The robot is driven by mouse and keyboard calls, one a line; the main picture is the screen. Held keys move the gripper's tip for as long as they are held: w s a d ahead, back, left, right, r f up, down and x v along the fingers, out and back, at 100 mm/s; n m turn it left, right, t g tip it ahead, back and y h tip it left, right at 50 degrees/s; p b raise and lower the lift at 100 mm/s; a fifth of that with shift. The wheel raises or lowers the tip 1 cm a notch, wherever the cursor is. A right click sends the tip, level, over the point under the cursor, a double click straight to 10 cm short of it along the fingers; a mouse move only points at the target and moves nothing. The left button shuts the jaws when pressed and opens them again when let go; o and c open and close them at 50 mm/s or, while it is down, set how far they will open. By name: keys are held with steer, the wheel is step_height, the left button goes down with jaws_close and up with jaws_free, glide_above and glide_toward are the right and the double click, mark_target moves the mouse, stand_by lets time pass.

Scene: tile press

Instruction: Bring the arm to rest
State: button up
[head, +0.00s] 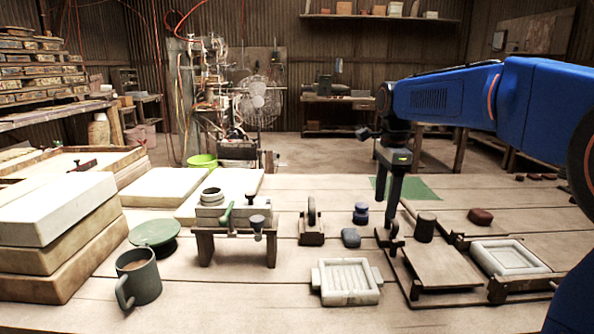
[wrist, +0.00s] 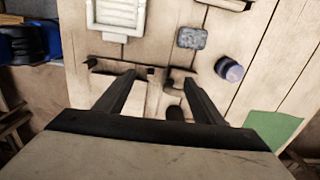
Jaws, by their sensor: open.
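My blue arm reaches in from the right in the head view. My gripper (head: 390,222) points down, its fingertips close to the left edge of a low wooden press with a flat board (head: 440,264). I cannot tell whether it touches the press. In the wrist view my gripper (wrist: 158,78) has its two dark fingers spread apart, with nothing held. A dark cylinder (wrist: 175,112) shows low between the fingers there; the dark cylinder (head: 425,227) on the press shows in the head view. The gripper body hides part of the press in the wrist view.
A white mould (head: 346,281), grey-blue block (head: 351,237), dark blue jar (head: 360,212), wooden stand (head: 235,240) and mug (head: 138,277) stand on the bench. A second white mould (head: 508,257) and a dark red lump (head: 480,216) are right. A green mat (head: 405,188) lies behind.

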steer(key=s+d+f+n+t, duration=0.1)
steer(key=s+f+n, duration=0.3)
steer(key=s, duration=0.6)
steer(key=s+d+f+n+t, duration=0.2)
steer(key=s+f+n, duration=0.3)
steer(key=s, duration=0.6)
steer(key=s+d+f+n+t, duration=0.1)
steer(key=s+d+f+n, duration=0.1)
steer(key=s+f+n, duration=0.3)
steer(key=s+n, duration=0.3)
steer(key=s, duration=0.2)
steer(key=shift+s+d+f+n+t, duration=0.15)
steer(key=shift+s+d+n+t, duration=0.15)
steer(key=shift+s+d+t, duration=0.1)
